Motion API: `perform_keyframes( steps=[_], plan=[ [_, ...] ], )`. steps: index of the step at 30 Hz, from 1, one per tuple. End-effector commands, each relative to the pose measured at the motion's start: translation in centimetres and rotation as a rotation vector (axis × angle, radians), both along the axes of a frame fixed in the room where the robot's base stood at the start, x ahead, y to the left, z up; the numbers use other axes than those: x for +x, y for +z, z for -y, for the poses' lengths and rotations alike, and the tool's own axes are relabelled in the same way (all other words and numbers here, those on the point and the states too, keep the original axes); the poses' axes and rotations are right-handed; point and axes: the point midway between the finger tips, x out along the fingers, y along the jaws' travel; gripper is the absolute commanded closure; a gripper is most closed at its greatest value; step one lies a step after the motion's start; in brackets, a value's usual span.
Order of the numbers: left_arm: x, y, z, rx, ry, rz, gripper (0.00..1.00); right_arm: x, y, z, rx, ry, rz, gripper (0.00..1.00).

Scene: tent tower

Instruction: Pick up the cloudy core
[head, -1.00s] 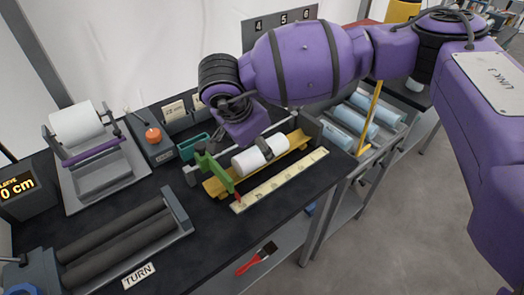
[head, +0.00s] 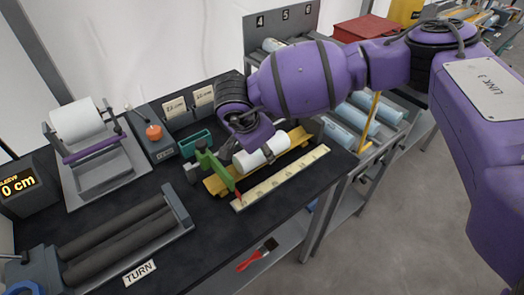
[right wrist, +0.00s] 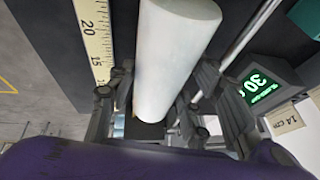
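A pale, cloudy-white core (head: 276,147) lies level on a yellow cradle (head: 302,140) with a green stop at its near left end. My right gripper (head: 254,146) reaches down over the core from behind. In the right wrist view the core (right wrist: 172,50) lies between the two fingers of my right gripper (right wrist: 160,90), one along each side. The fingers look spread, with small gaps beside the core; contact is not clear. The core rests on the cradle. My left gripper is not in view.
A ruler (head: 283,178) lies in front of the cradle. A white roll (head: 76,120) sits in a grey stand at left, above dark rollers (head: 120,240). Pale blue cylinders (head: 350,120) lie in a rack at right. A teal tray (head: 196,143) stands behind.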

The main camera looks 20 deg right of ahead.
Motion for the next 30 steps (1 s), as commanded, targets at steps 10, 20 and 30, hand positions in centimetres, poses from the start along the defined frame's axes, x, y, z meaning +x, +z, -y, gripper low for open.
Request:
perform_keyframes(
  steps=[10,20,30],
  plan=[
    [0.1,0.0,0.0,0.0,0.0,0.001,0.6,0.0,0.1,0.0,0.0,-0.001,0.002,0.96],
    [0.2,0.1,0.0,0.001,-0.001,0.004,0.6,0.1,1.7,0.0,0.0,-0.001,0.004,0.96],
    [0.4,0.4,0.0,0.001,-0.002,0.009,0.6,-4.0,8.3,-1.3,0.002,0.006,0.005,0.96]
  ],
)
